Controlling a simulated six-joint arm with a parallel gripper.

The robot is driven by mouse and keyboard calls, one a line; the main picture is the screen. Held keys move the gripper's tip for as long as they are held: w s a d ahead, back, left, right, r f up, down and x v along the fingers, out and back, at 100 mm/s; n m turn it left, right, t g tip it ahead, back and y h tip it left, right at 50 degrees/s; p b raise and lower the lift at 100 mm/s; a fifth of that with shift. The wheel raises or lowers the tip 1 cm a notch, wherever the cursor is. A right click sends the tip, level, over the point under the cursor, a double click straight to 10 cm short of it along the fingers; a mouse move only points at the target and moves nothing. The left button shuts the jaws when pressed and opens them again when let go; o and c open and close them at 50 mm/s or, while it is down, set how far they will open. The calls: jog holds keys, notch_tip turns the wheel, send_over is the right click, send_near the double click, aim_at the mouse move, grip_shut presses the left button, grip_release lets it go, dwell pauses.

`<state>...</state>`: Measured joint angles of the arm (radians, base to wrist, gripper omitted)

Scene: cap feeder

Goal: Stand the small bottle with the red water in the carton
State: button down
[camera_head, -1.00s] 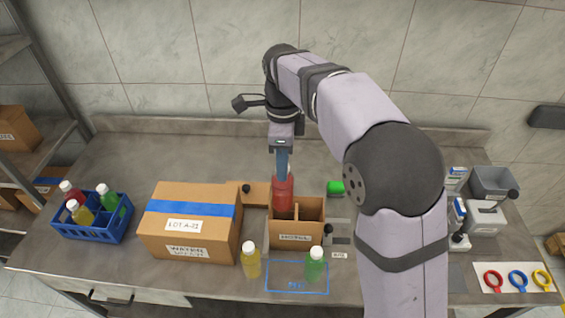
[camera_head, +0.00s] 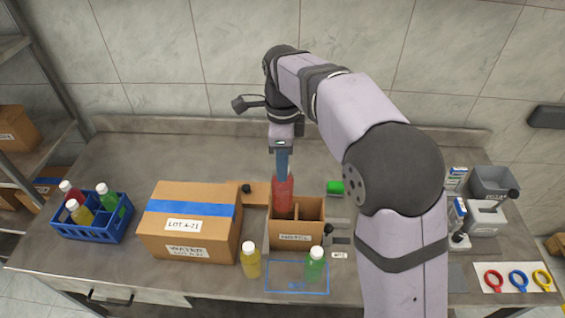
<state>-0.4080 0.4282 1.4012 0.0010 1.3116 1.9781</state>
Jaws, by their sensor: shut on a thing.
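The bottle with red water (camera_head: 283,198) is upright, with its lower part inside the left compartment of the small open carton (camera_head: 296,241). My gripper (camera_head: 283,172) is above the carton and shut on the top of this bottle, pointing straight down. The fingers hide the bottle's cap. The carton's right compartment looks empty. The front wall hides the bottle's base, so I cannot tell whether it touches the carton floor.
A closed box (camera_head: 190,222) with blue tape stands left of the carton. A yellow bottle (camera_head: 250,260) and a green bottle (camera_head: 315,266) stand in front. A blue crate (camera_head: 92,232) with several bottles is far left. A green cap (camera_head: 335,187) lies behind right.

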jog(key=shift+f+b, duration=1.1)
jog(key=shift+f, duration=0.95)
jog(key=shift+f+b, duration=2.15)
jog(key=shift+f, duration=1.65)
jog(key=shift+f+b, duration=0.85)
jog(key=shift+f, duration=0.45)
